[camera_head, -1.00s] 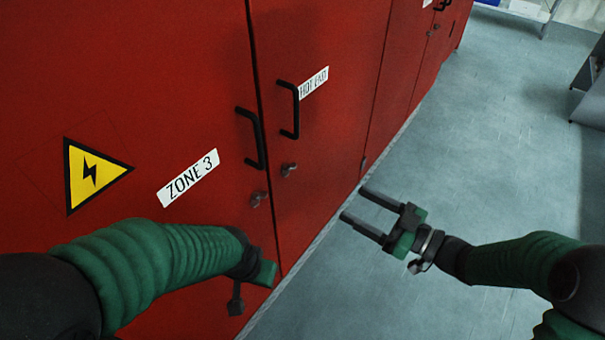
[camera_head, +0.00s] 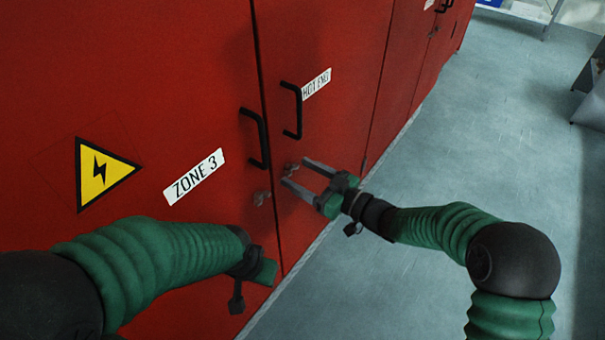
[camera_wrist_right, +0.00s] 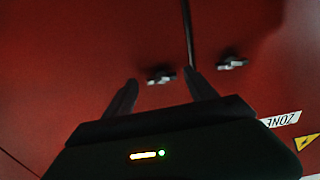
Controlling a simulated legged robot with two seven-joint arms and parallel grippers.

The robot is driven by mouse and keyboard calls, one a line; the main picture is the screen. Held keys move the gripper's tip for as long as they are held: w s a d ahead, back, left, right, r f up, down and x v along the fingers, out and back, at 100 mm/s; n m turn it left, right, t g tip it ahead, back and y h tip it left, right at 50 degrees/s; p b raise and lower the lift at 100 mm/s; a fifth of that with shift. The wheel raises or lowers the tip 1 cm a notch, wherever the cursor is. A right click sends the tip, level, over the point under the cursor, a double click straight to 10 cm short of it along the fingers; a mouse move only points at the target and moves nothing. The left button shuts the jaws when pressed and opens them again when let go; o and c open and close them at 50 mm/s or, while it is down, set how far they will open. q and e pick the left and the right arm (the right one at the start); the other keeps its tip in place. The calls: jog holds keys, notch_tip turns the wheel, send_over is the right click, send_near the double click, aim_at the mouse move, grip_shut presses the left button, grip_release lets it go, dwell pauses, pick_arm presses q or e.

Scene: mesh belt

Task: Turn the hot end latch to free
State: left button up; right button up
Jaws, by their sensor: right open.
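The hot end latch (camera_head: 290,168) is a small grey metal turn latch on the red door with the white HOT END label (camera_head: 316,84), below that door's black handle. My right gripper (camera_head: 296,171) is open, its two fingers pointing at this latch. In the right wrist view the latch (camera_wrist_right: 160,75) shows between the tips of the open right gripper (camera_wrist_right: 160,80); whether they touch it I cannot tell. My left gripper (camera_head: 262,272) is low by the Zone 3 door, its fingers hidden.
A similar latch (camera_head: 261,198) sits on the neighbouring door with the ZONE 3 label (camera_head: 194,177); it also shows in the right wrist view (camera_wrist_right: 232,63). Black handles (camera_head: 292,110) and (camera_head: 256,138) stick out above the latches. The grey floor (camera_head: 480,130) at right is clear.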

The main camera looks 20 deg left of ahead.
jog(key=shift+c, duration=0.4)
jog(key=shift+s+r, duration=0.1)
jog(key=c, duration=1.3)
jog(key=n+b, duration=0.2)
jog(key=b, duration=0.1)
jog(key=shift+f+n, duration=0.25)
jog(key=shift+n, duration=0.05)
jog(key=shift+n+b, duration=7.7)
jog(key=shift+b, duration=0.4)
jog(key=shift+s, duration=0.1)
